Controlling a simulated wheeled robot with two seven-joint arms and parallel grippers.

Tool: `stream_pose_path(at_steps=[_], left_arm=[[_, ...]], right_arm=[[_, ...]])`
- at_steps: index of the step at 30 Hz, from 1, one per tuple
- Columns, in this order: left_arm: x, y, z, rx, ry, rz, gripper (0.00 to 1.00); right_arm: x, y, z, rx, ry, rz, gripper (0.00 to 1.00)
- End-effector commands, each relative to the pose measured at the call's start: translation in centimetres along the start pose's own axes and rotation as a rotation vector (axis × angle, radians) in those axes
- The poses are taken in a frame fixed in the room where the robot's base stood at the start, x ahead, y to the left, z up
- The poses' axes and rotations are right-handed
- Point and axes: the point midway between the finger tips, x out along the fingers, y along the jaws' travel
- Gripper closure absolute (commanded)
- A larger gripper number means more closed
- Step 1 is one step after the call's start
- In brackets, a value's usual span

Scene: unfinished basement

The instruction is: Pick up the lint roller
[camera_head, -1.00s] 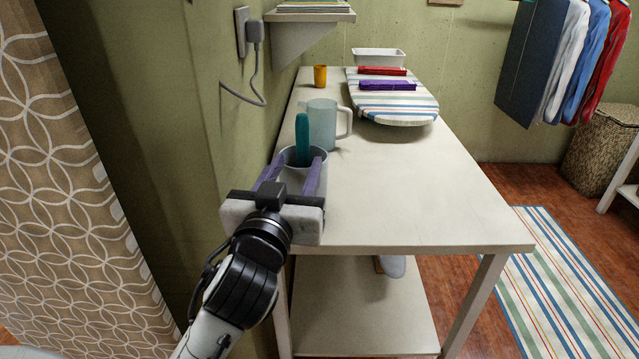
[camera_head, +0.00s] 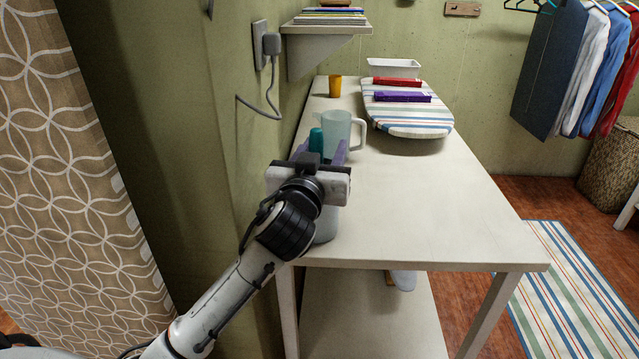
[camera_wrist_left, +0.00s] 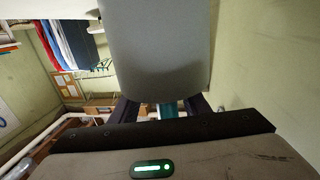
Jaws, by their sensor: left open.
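The lint roller appears to be the teal upright piece (camera_head: 316,140), of which only the rounded top shows in the head view. It stands in a grey container (camera_head: 326,226) at the near left of the table, mostly hidden behind my gripper. My left gripper (camera_head: 321,152) is open, with its purple-grey fingers on either side of the teal piece. In the left wrist view the teal piece (camera_wrist_left: 172,111) shows between the dark fingers, and the grey container (camera_wrist_left: 158,50) fills the upper middle. I cannot tell whether the fingers touch it.
A translucent pitcher (camera_head: 337,130) stands close behind the gripper. An orange cup (camera_head: 335,86), a striped ironing board (camera_head: 410,122) and a white bin (camera_head: 394,67) are farther back. The wall is close on the left. The right part of the white table (camera_head: 430,205) is clear.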

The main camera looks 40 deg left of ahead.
Motion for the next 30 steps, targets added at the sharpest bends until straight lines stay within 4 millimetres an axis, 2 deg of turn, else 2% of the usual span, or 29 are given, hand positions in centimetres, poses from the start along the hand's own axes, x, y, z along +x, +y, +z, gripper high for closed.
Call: stream_pose_path(at_steps=[4, 9, 12, 20, 23, 30], left_arm=[[0.0, 0.0, 0.0, 0.0, 0.0, 0.001, 0.58], [0.0, 0.0, 0.0, 0.0, 0.0, 0.001, 0.87], [-0.1, 0.0, 0.0, 0.0, 0.0, 0.001, 1.0], [-0.1, 0.0, -0.1, 0.0, 0.002, 0.001, 1.0], [-0.1, 0.0, -0.7, -0.001, 0.004, 0.0, 1.0], [-0.1, 0.1, -5.4, -0.004, 0.008, 0.0, 1.0]], right_arm=[[0.1, 0.1, -0.2, -0.001, 0.004, 0.001, 0.69], [0.1, 0.1, -0.2, 0.0, 0.004, 0.001, 0.69], [0.1, 0.1, -0.2, 0.0, 0.004, 0.001, 0.69], [-0.1, 0.0, -0.1, 0.001, 0.002, 0.0, 0.69], [-0.3, -0.1, -0.1, 0.002, -0.001, 0.0, 0.69], [-1.1, -0.2, -0.7, 0.001, -0.005, 0.001, 0.69]])
